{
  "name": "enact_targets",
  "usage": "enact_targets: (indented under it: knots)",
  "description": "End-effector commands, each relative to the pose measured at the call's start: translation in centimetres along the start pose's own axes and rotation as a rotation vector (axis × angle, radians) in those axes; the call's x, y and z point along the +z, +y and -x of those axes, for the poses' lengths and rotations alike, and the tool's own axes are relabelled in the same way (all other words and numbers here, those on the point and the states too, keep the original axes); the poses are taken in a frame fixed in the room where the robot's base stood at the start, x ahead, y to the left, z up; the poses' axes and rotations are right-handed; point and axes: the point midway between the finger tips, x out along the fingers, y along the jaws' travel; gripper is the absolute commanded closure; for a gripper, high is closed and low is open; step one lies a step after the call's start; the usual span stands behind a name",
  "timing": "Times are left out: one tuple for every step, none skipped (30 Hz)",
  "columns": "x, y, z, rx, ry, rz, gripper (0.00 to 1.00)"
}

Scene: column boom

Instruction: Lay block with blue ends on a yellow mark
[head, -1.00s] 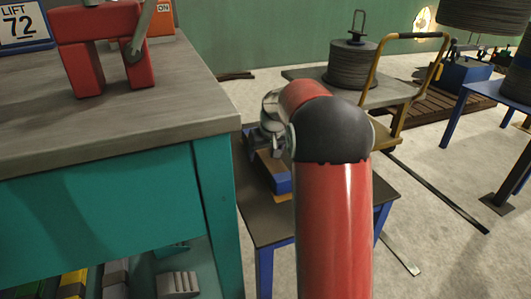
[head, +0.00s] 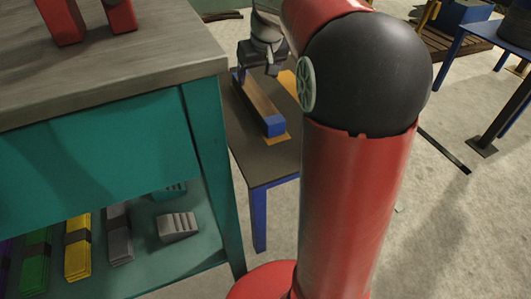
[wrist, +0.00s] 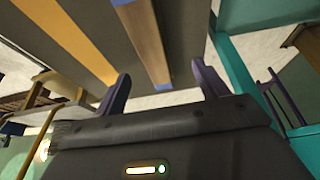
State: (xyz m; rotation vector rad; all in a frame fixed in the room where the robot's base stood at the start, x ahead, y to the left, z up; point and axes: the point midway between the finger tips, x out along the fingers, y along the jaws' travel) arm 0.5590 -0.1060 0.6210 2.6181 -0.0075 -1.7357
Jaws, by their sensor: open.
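The block with blue ends is brown along its middle. It lies on the small dark table, its near blue end (head: 274,126) facing the viewer in the head view. A yellow patch (head: 279,139) shows at that end, and another yellow mark (head: 288,80) lies to the right of the block, partly hidden by my arm. My gripper (head: 262,66) is over the block's far end. In the wrist view the block (wrist: 146,42) runs between my open, empty fingers (wrist: 162,86), apart from them. A long yellow strip (wrist: 66,42) lies to its left, parallel to it.
A teal workbench (head: 205,135) with a grey top stands close on the left of the small table (head: 262,172). Its lower shelf holds several coloured items. A blue-legged table (head: 505,65) stands at right. Open concrete floor lies between.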

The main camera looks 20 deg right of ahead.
Motion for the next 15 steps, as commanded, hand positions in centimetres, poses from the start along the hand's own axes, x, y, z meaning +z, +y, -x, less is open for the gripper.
enact_targets:
  knots:
    - [1.6, -1.4, 1.8, 0.001, 0.012, 0.006, 0.27]
    - [2.7, -2.2, 2.6, 0.003, 0.016, 0.007, 0.27]
    - [4.3, -3.2, 3.8, 0.004, 0.022, 0.008, 0.27]
    - [5.7, -4.0, 4.5, 0.004, 0.026, 0.009, 0.27]
    - [7.0, -4.8, 5.2, 0.004, 0.029, 0.008, 0.27]
    - [8.9, -5.7, 6.0, 0.004, 0.035, 0.009, 0.27]
    - [10.3, -6.3, 6.6, 0.005, 0.04, 0.008, 0.27]
    - [11.8, -6.9, 7.1, 0.005, 0.044, 0.01, 0.27]
    - [13.8, -7.6, 7.6, 0.005, 0.05, 0.008, 0.27]
    - [15.3, -8.1, 7.9, 0.003, 0.054, 0.009, 0.27]
    - [16.8, -8.5, 8.2, 0.003, 0.06, 0.008, 0.27]
    - [18.6, -9.0, 8.3, 0.002, 0.065, 0.009, 0.27]
    - [20.0, -9.3, 8.4, 0.002, 0.07, 0.008, 0.27]
    - [21.2, -9.5, 8.4, 0.001, 0.074, 0.008, 0.27]
    - [22.7, -9.8, 8.3, -0.001, 0.079, 0.006, 0.27]
